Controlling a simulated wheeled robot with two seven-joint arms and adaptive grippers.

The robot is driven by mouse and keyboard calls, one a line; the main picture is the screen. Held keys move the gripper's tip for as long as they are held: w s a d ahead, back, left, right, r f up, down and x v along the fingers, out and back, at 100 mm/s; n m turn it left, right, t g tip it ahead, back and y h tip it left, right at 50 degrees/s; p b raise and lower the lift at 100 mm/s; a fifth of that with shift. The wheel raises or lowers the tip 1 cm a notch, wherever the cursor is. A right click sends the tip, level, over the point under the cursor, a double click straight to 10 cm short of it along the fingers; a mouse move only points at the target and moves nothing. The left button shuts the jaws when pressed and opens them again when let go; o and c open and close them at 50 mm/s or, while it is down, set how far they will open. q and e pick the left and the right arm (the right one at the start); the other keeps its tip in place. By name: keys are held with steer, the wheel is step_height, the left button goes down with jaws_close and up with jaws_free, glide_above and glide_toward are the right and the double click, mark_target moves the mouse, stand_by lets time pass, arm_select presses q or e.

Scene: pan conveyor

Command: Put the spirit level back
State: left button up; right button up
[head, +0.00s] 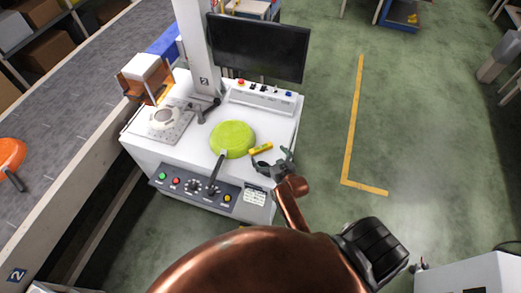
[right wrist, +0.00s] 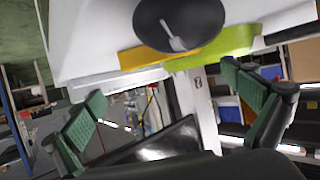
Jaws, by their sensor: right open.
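The spirit level (head: 261,148) is a short yellow bar lying on the white workstation top, just right of the lime-green pan (head: 233,138). In the right wrist view the yellow level (right wrist: 133,60) shows above the fingers, partly hidden by a dark oval. My right gripper (head: 286,160) is open at the right edge of the top, close to the level's right end and apart from it. Its green-padded fingers (right wrist: 168,105) are spread wide with nothing between them. My left gripper is not in view.
The pan's black handle (head: 216,172) points toward the front control panel (head: 195,188). A monitor (head: 258,47) and a switch box (head: 262,97) stand behind.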

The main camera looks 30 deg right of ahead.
mark_target(262, 149)
steer(key=x, duration=0.6)
steer(key=shift+s+a+f, duration=0.15)
steer(key=shift+s+f, duration=0.05)
steer(key=shift+f, duration=0.1)
steer(key=shift+c, duration=0.4)
steer(key=shift+s, duration=0.1)
steer(key=c, duration=1.1)
steer(key=shift+r, duration=0.15)
